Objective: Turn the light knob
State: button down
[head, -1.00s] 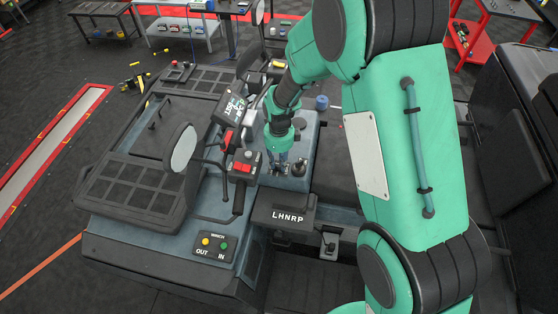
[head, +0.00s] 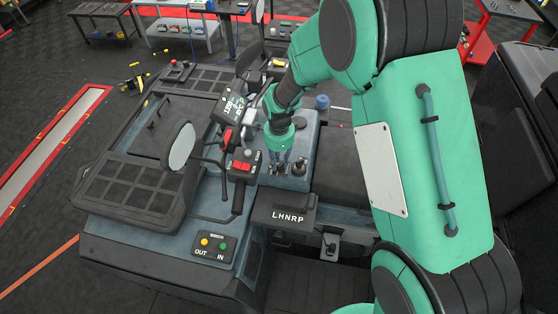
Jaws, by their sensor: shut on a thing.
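My gripper (head: 279,165) points down at the grey console panel (head: 297,140) beside the handlebar of the vehicle. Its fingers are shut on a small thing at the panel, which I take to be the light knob. The fingers and wrist hide most of it, and its turn angle cannot be read. A dark round knob (head: 300,168) stands on the panel just right of the fingers.
The handlebar switch box with a red switch (head: 242,167) is close on the left. A mirror (head: 179,147) stands further left. The LHNRP shifter box (head: 284,213) is just below. The winch panel (head: 213,247) is at lower left.

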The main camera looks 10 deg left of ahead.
aim_at(279, 163)
jog(key=shift+n, duration=1.1)
jog(key=c, duration=1.5)
grip_release()
jog(key=shift+o, duration=0.2)
jog(key=shift+r, duration=0.15)
notch_tip(279, 163, up, 12)
